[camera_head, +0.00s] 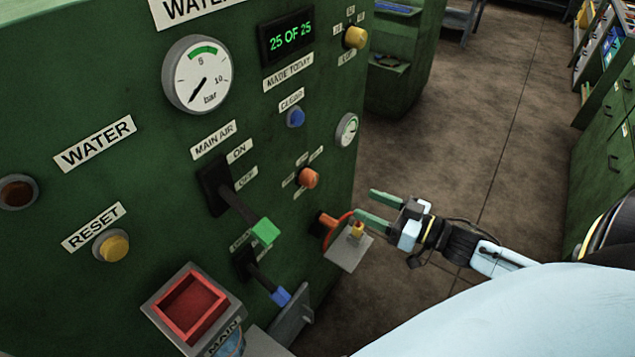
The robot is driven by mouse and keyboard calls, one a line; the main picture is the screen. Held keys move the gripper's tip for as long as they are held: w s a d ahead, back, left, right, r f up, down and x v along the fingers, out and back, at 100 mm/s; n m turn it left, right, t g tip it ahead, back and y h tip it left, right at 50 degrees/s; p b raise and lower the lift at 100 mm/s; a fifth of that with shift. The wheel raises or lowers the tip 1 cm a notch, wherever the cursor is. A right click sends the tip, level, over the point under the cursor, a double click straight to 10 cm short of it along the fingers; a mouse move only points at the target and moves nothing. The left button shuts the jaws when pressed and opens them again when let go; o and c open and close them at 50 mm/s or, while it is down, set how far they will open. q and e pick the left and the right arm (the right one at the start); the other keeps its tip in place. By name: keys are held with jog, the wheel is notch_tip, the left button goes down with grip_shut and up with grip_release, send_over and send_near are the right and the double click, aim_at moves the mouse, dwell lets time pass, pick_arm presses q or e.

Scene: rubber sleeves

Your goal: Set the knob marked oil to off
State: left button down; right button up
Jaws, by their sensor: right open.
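A green control panel (110,90) fills the left half of the view. No label legibly reads oil, so I cannot tell which knob it is. A yellow knob (355,38) sits at the upper right of the panel with small labels around it. An orange knob (309,178) sits lower down, also ringed by small labels too blurred to read. My right gripper (366,204) is open and empty, its green fingers pointing left toward the panel, right of and below the orange knob and apart from it. My left gripper is not in view.
A main air lever (264,232) with a green end and a blue-ended lever (280,296) stick out from the panel. An orange valve handle (328,223) and grey plate (349,251) lie near my right fingers. A red box (192,306) projects below. Brown floor (480,130) is open at right.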

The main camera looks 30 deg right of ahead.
aim_at(315, 181)
jog(key=x, duration=0.9)
jog(key=r+x, duration=0.1)
jog(key=x, duration=0.3)
jog(key=shift+w+a+b, duration=0.15)
jog(key=shift+a+b, duration=0.15)
jog(key=shift+a, duration=0.1)
jog(key=shift+c, duration=0.5)
jog(key=c, duration=0.9)
